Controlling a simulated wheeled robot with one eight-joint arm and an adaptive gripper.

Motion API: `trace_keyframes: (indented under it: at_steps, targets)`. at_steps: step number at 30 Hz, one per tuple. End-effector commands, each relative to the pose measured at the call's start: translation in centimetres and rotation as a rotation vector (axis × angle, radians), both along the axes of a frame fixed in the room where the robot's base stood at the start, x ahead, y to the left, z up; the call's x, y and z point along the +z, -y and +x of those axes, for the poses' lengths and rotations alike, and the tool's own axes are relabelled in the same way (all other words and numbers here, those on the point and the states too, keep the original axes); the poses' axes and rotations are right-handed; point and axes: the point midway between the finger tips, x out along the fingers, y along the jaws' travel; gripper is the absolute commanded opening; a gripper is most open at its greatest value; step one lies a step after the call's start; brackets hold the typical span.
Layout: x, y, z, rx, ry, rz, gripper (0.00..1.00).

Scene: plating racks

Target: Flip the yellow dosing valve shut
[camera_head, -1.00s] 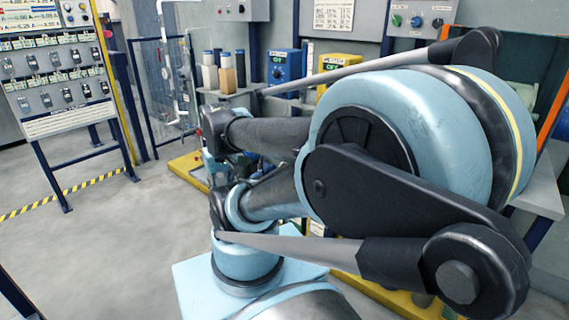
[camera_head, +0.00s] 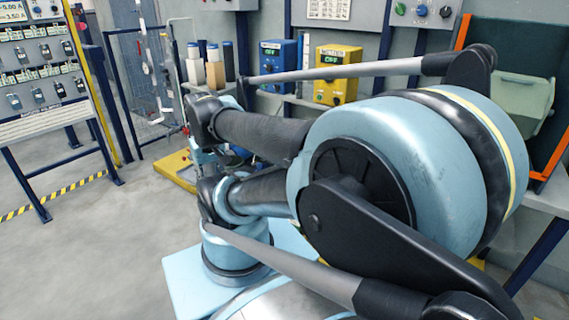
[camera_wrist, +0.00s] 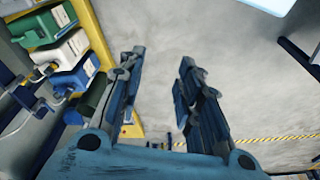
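I cannot pick out a yellow dosing valve for certain in either view. A yellow box with a dark display (camera_head: 338,75) stands on the back bench, right of a similar blue box (camera_head: 277,65). In the wrist view my gripper (camera_wrist: 162,56) is open, with two blue-grey fingers apart and bare grey floor between them.
A panel of meters and switches (camera_head: 35,70) stands at the left on dark legs. Several bottles (camera_head: 214,70) stand on the back bench. A pale green bin (camera_head: 520,100) is at the right. Yellow-black tape (camera_head: 50,198) crosses the open floor at left.

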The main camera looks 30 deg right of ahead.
Motion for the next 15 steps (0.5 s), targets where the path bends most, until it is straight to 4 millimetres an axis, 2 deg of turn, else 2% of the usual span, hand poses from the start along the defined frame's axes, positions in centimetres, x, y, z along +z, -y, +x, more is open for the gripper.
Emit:
trace_keyframes:
  at_steps: [5, 15]
  targets:
    - [1.6, 0.8, 2.4, -0.046, 0.007, -0.005, 0.32]
    - [4.8, 4.4, 10.0, -0.198, 0.030, -0.023, 0.32]
